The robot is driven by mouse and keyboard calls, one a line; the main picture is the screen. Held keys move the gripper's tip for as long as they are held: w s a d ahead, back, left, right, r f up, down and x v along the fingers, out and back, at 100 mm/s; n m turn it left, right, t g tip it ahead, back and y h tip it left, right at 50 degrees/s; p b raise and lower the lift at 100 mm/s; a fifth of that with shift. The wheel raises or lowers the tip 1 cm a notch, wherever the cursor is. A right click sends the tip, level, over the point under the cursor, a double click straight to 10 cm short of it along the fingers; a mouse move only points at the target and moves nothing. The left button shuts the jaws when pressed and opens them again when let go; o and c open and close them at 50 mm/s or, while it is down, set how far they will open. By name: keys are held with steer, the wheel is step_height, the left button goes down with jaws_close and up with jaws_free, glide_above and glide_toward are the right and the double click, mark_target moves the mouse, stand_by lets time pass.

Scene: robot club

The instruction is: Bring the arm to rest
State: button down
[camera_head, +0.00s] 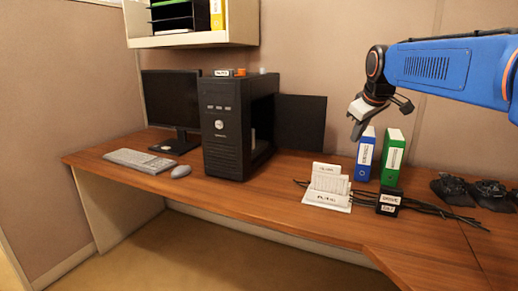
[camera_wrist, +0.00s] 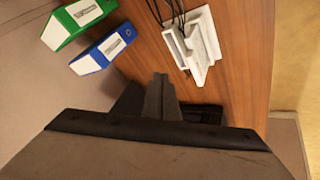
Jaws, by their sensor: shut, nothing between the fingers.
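My arm reaches in from the upper right of the head view, and my gripper (camera_head: 356,130) hangs above the desk. It points down and to the left, near the blue binder (camera_head: 365,155) and the green binder (camera_head: 393,158). In the wrist view my gripper (camera_wrist: 160,82) shows its fingers together, with nothing held. Both binders stand upright on the desk, and they show at the upper left of the wrist view. The gripper appears apart from everything on the desk.
The wooden desk (camera_head: 240,203) carries a black computer tower (camera_head: 222,140), monitor (camera_head: 172,105), keyboard (camera_head: 140,160), mouse (camera_head: 181,171), white card holder (camera_head: 328,190), cables with a labelled black block (camera_head: 389,202), and dark devices (camera_head: 452,188) at right. A shelf (camera_head: 190,38) hangs upper left.

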steer(key=s+f+m, duration=0.2)
steer(key=s+f, duration=0.6)
steer(key=s, duration=0.4)
steer(key=s+a+f+m+g, duration=0.1)
steer(key=s+f+m, duration=0.1)
steer(key=s+f, duration=0.6)
steer(key=s+f+m+g, duration=0.1)
steer(key=s+f+m, duration=0.1)
steer(key=s+f, duration=0.7)
steer(key=s, duration=0.8)
steer(key=shift+a, duration=0.15)
